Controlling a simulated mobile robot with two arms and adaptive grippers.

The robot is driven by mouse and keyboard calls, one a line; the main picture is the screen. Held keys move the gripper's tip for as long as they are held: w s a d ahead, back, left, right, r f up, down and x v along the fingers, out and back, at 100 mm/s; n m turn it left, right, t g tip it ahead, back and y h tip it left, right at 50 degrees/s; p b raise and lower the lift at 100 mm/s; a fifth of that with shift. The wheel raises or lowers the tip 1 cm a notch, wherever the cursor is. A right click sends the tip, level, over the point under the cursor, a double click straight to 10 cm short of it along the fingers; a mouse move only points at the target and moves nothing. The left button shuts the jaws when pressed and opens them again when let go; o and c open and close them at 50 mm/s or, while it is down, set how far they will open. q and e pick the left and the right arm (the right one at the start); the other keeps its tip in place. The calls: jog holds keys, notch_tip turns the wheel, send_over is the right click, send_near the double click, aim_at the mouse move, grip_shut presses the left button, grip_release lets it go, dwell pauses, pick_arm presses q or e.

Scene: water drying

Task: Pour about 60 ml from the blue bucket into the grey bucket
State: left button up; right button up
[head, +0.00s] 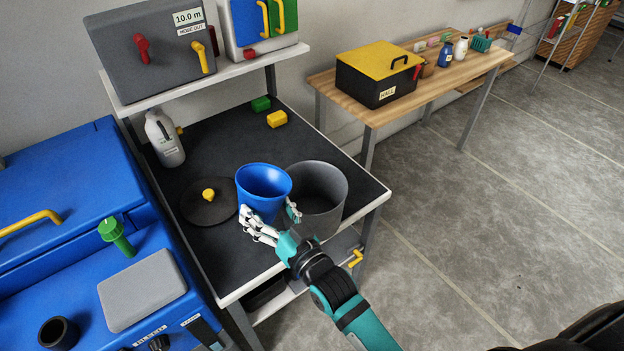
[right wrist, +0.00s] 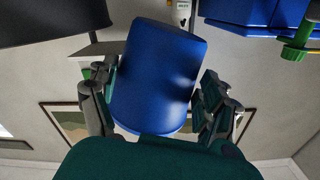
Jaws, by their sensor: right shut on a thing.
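The blue bucket (head: 262,190) stands nearly upright, left of and slightly in front of the grey bucket (head: 322,205) in the head view. My right gripper (head: 268,222) is shut on the blue bucket, with fingers on both sides of it. The right wrist view shows the blue bucket (right wrist: 155,75) between the two fingers. The grey bucket is wider and stands on the dark bench top (head: 215,130). Its lower front is partly hidden by my gripper and the blue bucket. I cannot see any water level inside either bucket. My left gripper is not in view.
A dark round lid (head: 205,212) with a yellow knob lies left of the blue bucket. A grey-white jug (head: 165,140) stands at the back left. Yellow (head: 277,119) and green (head: 261,104) blocks lie behind. A shelf (head: 210,77) overhangs the bench's back.

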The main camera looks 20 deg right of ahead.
aim_at(284, 200)
jog(key=shift+w+d+m+b, duration=0.15)
jog(key=shift+d+m+b, duration=0.25)
jog(key=shift+m+b, duration=0.3)
jog(key=shift+w+d+m+b, duration=0.1)
jog(key=shift+d+m+b, duration=0.1)
jog(key=shift+m+b, duration=0.1)
jog(key=shift+w+d+r+m, duration=0.1)
jog(key=shift+d+r+m, duration=0.1)
jog(key=shift+r+m, duration=0.15)
jog(key=shift+w+d+r+m, duration=0.1)
jog(key=shift+d+r+m, duration=0.35)
jog(key=shift+m, duration=0.1)
jog(key=shift+w+d+r+m, duration=0.15)
jog(key=shift+r+m, duration=0.45)
jog(key=shift+m, duration=0.3)
jog(key=shift+f, duration=0.15)
jog(key=shift+m, duration=0.3)
jog(key=shift+d+f+m+b, duration=0.1)
jog(key=shift+m+b, duration=0.55)
jog(key=shift+b, duration=0.05)
jog(key=shift+d+f+m+b, duration=0.1)
jog(key=shift+m+b, duration=0.55)
